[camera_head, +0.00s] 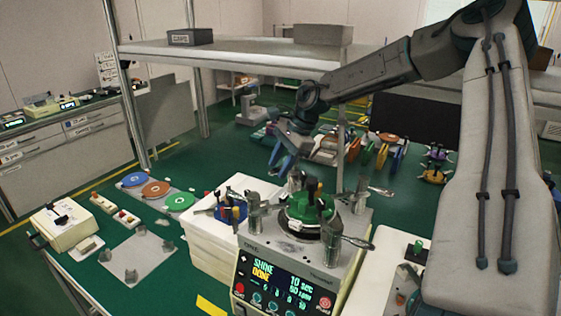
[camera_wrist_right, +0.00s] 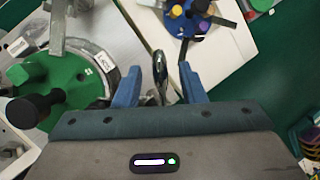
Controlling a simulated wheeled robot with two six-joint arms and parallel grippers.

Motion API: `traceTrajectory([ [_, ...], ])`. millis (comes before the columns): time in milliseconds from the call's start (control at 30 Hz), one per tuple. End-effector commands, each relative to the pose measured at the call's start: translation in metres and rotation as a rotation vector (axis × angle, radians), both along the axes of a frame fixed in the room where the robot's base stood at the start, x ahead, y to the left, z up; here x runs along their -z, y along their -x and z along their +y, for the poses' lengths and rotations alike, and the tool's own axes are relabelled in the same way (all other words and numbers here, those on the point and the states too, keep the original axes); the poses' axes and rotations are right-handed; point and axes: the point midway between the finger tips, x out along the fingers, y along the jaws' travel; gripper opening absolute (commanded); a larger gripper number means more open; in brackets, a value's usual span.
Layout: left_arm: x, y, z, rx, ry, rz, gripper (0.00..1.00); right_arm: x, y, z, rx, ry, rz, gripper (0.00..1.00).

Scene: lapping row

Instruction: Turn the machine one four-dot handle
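Machine one (camera_head: 290,255) stands on the green bench, its screen reading "SHINE DONE", "10 sec" and "50 rpm". A round green fixture (camera_head: 306,212) sits on top, with metal posts and lever handles around it; one handle (camera_head: 358,242) sticks out front right. In the right wrist view the green fixture (camera_wrist_right: 62,85) is at left, with small white dots on it. My right gripper (camera_head: 280,158) is above the machine's back left. Its blue fingers (camera_wrist_right: 160,92) are apart, with a shiny metal handle (camera_wrist_right: 158,72) showing between them. Handle dot marks are too small to read. My left gripper is out of view.
A blue fixture (camera_head: 231,210) sits on a white stack (camera_head: 210,245) left of the machine. Coloured discs (camera_head: 156,189) lie on a plate further left. A shelf (camera_head: 240,52) spans above the bench. Another white unit (camera_head: 390,262) stands at right.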

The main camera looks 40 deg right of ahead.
Motion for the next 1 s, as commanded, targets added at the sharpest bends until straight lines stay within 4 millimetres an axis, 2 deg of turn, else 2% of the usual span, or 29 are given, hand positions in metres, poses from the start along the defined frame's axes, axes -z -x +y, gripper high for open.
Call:
traceTrajectory([
  [133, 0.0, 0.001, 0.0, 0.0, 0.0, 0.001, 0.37, 0.0, 0.0, 0.0, 0.0, 0.0, 0.0, 0.37],
  [167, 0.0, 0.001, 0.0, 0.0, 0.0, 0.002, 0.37, 0.0, 0.0, 0.0, 0.0, 0.0, 0.0, 0.33],
  [333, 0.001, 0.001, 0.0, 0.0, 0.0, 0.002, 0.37, 0.0, 0.0, 0.0, 0.0, 0.0, 0.0, 0.0],
  [667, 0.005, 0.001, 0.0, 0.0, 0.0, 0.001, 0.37, 0.001, -0.001, 0.0, 0.014, 0.001, -0.001, 0.0],
  [867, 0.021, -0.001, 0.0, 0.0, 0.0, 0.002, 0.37, 0.004, -0.004, -0.001, 0.082, 0.002, -0.003, 0.0],
  [1000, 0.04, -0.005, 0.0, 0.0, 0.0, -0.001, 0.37, 0.006, -0.008, -0.002, 0.176, 0.002, -0.005, 0.0],
])
